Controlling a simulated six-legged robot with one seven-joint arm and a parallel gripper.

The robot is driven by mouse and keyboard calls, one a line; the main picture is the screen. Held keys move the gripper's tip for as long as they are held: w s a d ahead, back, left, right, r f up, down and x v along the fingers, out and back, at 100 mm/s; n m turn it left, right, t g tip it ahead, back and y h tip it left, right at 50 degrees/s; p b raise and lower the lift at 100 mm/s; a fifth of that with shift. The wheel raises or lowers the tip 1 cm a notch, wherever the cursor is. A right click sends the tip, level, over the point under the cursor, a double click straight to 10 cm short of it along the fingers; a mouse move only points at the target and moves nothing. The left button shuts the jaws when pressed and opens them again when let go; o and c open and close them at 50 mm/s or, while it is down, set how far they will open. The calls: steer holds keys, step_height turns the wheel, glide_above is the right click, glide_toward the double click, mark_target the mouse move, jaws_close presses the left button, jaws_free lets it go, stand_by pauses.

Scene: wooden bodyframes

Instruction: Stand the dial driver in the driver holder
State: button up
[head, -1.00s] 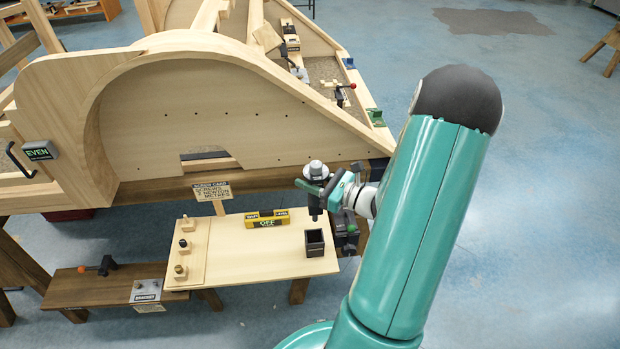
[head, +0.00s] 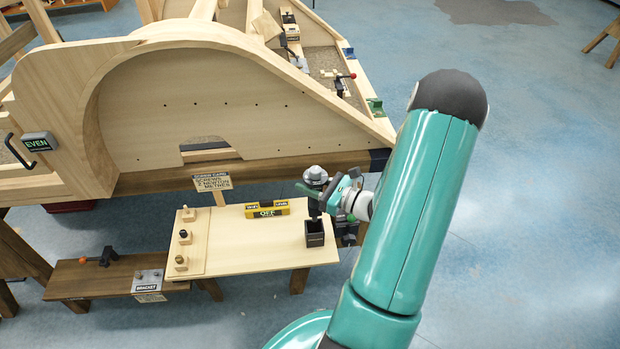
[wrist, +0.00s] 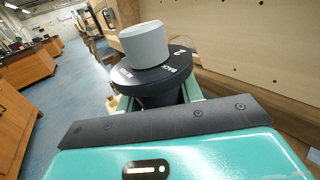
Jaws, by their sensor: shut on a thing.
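The dial driver (head: 316,176) has a grey knob on top, a dark dial disc and a dark shaft below. My gripper (head: 322,192) is shut on it and holds it upright. The driver holder (head: 314,236) is a small dark open-topped box at the right end of the light board. The lower end of the shaft is at the holder's mouth in the head view; I cannot tell how far inside it is. The wrist view shows the grey knob and lettered dial (wrist: 150,62) beyond my gripper; the holder is hidden there.
A yellow level (head: 267,209) lies left of the holder on the light board (head: 235,250). Several small knobbed pieces stand on the board's left strip. A sign card (head: 212,181) stands behind. The big wooden frame (head: 230,120) rises close behind the board.

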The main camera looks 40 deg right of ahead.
mark_target(310, 206)
steer(key=shift+f, duration=5.7)
steer(key=o, duration=1.2)
steer(key=shift+s, duration=0.15)
steer(key=v, duration=2.6)
steer(key=shift+s, duration=0.35)
